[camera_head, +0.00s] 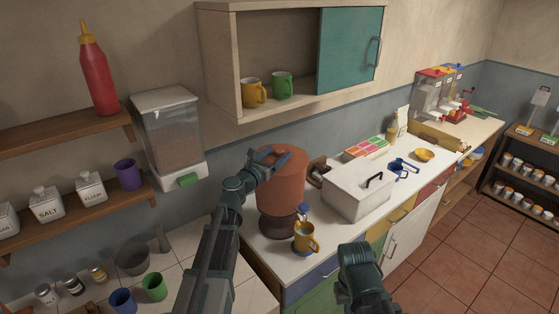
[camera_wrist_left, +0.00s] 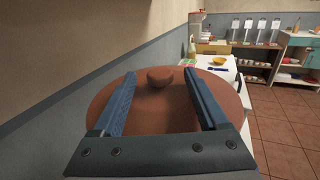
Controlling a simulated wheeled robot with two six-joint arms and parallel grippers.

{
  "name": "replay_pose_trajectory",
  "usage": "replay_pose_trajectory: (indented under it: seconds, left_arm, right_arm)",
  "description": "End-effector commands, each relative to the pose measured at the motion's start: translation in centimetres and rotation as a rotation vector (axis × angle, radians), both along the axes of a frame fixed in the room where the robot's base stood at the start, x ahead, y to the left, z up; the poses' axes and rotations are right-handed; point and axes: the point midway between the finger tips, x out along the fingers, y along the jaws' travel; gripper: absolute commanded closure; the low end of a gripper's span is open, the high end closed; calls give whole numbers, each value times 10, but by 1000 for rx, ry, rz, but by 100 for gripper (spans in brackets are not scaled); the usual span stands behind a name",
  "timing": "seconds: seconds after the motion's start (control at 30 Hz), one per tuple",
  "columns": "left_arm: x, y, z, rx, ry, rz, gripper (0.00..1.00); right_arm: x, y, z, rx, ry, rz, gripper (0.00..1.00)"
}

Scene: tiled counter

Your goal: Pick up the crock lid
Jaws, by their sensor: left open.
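The terracotta crock (camera_head: 282,195) stands on the white counter on a dark base. Its round lid (camera_head: 290,160) is on top, partly hidden by my left gripper (camera_head: 268,157) in the head view. In the left wrist view the lid (camera_wrist_left: 105,100) fills the middle, with a round knob (camera_wrist_left: 160,76) on top. My left gripper (camera_wrist_left: 158,95) is open. Its two blue fingers reach over the lid, one on each side of the knob, with gaps between them and the knob. Part of my right arm shows at the bottom, but no right fingers show.
A grain dispenser (camera_head: 167,130) hangs on the wall at left, and an open cabinet (camera_head: 275,55) is above.

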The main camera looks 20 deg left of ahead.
Motion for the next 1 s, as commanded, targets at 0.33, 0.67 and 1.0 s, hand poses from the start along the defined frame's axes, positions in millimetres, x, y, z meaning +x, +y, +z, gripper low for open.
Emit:
replay_pose_trajectory:
  seconds: [0.33,0.67,1.0]
  left_arm:
    - [-1,0,0,0,0,0,63]
    - [-1,0,0,0,0,0,100]
    - [-1,0,1,0,0,0,100]
  right_arm:
    - [0,0,0,0,0,0,100]
    - [0,0,0,0,0,0,100]
    - [0,0,0,0,0,0,100]
